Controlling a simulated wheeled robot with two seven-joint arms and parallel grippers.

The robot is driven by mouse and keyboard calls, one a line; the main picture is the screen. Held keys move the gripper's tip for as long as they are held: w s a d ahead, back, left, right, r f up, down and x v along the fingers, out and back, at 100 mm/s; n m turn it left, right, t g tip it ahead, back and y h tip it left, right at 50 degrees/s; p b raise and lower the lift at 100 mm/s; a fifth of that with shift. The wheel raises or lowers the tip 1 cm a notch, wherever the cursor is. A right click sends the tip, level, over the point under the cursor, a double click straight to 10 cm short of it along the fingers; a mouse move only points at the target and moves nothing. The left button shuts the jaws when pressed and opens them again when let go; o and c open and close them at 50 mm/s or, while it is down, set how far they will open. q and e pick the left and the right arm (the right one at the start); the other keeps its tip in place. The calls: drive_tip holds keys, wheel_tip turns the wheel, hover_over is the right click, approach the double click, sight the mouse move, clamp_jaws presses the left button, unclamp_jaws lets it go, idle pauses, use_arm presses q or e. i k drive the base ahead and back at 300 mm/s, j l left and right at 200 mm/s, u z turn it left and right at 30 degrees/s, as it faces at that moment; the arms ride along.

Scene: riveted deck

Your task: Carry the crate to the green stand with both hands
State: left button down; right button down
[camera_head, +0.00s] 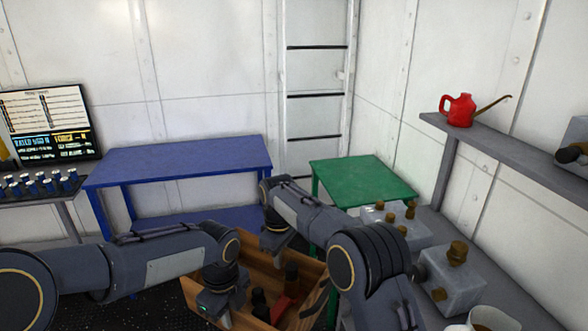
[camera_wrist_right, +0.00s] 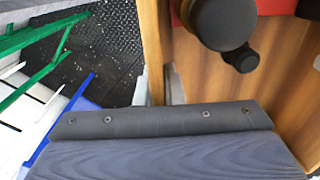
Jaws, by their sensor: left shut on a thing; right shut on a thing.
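The wooden crate (camera_head: 254,269) is low in the head view, between my two arms. It holds dark rounded items and a red item (camera_head: 285,303). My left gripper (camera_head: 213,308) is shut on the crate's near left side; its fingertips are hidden. My right gripper (camera_head: 276,250) is shut on the far side. In the right wrist view its fingers (camera_wrist_right: 156,88) pinch the crate wall (camera_wrist_right: 154,45) from both sides. The green stand (camera_head: 362,178) is beyond the crate to the right, its top bare. Its green legs (camera_wrist_right: 40,45) show in the right wrist view.
A blue table (camera_head: 180,160) with an empty top stands behind, left of the green stand. A grey bench with metal blocks (camera_head: 452,272) runs along the right. A red watering can (camera_head: 459,110) is on the shelf above. Dark floor shows below the blue table.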

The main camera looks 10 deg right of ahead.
sight(359, 175)
drive_tip(key=i, duration=2.5)
drive_tip(key=i+z, duration=0.15)
drive_tip(key=i, duration=0.35)
drive_tip(key=i+j+z, duration=0.15)
drive_tip(key=i, duration=0.3)
drive_tip(key=z, duration=2.05)
